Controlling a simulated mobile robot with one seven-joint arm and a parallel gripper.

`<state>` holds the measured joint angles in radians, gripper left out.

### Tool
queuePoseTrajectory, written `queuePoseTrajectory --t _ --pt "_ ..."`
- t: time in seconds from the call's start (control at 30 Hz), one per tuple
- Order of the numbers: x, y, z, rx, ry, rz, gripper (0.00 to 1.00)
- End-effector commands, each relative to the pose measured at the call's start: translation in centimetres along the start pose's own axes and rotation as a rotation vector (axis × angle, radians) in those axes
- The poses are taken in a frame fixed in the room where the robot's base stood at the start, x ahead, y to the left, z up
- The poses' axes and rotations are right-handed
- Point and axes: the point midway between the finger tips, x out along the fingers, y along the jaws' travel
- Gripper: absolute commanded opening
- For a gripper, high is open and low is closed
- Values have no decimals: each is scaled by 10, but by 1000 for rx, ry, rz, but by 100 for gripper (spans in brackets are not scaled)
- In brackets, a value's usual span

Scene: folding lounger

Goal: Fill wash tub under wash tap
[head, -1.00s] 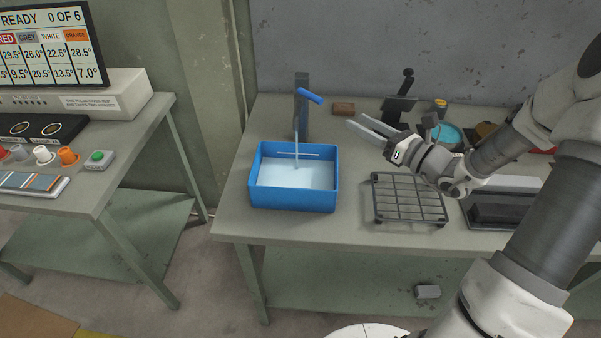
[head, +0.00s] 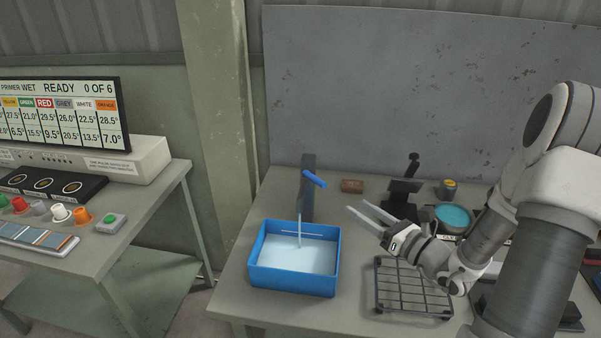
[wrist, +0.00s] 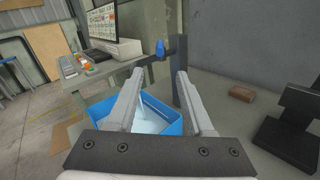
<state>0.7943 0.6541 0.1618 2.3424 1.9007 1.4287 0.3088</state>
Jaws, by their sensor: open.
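The blue wash tub (head: 294,284) sits on the bench, directly under the wash tap (head: 308,190). The tap is a grey post with a blue lever, and a stream of water falls from it into the tub. Pale water covers the tub's floor up to near a white line on the back inner wall. My gripper (head: 362,215) is open and empty, to the right of the tap and above the bench. In the wrist view, the tub (wrist: 160,123) and the blue tap lever (wrist: 160,50) show between and beyond my fingers (wrist: 155,92).
A wire rack (head: 411,290) stands right of the tub, below my arm. A brown block (head: 352,186), a black stand (head: 404,190) and a teal-filled round container (head: 453,217) are farther back. A separate table at left holds a READY screen (head: 60,112) and coloured knobs.

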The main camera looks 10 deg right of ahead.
Motion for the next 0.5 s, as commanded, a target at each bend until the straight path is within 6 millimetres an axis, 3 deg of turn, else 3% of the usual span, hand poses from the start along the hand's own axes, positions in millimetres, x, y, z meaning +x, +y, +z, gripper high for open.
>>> queuePoseTrajectory --t 0.23,0.5 --pt "7 0 0 -2 -2 -9 52" --pt "60 1 1 -2 -2 -6 52"
